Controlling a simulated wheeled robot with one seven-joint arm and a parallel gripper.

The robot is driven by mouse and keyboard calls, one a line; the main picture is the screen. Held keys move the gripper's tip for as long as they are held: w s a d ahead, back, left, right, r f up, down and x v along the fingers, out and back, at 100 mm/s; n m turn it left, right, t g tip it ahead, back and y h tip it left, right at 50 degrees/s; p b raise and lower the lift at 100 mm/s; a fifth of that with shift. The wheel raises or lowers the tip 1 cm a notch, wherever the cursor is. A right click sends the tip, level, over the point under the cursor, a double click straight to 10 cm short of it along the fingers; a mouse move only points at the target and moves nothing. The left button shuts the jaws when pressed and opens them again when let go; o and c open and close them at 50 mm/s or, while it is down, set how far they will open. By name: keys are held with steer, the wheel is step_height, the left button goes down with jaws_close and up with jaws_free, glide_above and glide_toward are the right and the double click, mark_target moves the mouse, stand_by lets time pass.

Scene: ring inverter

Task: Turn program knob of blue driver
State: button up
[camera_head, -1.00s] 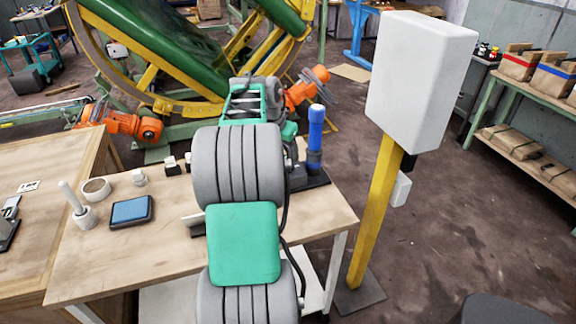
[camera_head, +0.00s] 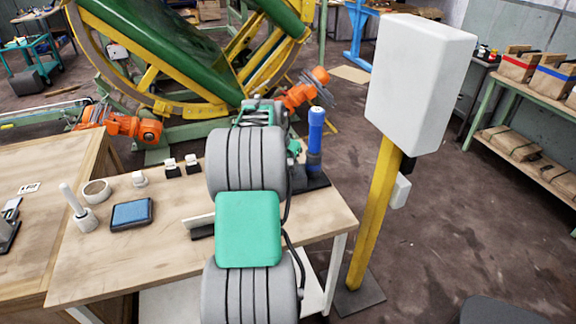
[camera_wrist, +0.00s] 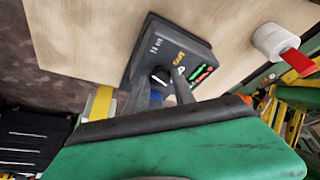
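The blue driver (camera_head: 316,140) stands upright on a dark base on the table, to the right of my arm in the head view. In the wrist view a dark box (camera_wrist: 148,50) with yellow lettering and green and red lights lies ahead of my gripper (camera_wrist: 160,84). A small pale and black round part, perhaps the knob (camera_wrist: 160,76), shows on its near side. My two grey fingers are apart, with a bit of blue (camera_wrist: 156,98) showing between them. Whether they touch anything is unclear. My arm hides the fingers in the head view.
A blue pad (camera_head: 131,214), a tape ring (camera_head: 96,191) and a white post holder (camera_head: 80,212) lie on the table's left. A white box on a yellow post (camera_head: 376,210) stands to the right.

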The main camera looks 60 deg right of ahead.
jaws_close()
steer(key=shift+n, duration=0.4)
steer(key=n, duration=0.1)
steer(key=n+t+b, duration=0.1)
steer(key=n, duration=0.1)
steer(key=shift+s+t+b, duration=0.25)
steer(key=shift+t+b, duration=0.05)
steer(key=shift+d+n+t+y, duration=0.1)
steer(key=shift+n+t+y, duration=0.45)
steer(key=shift+n, duration=1.45)
steer(key=o, duration=0.5)
jaws_free()
steer(key=shift+o, duration=0.2)
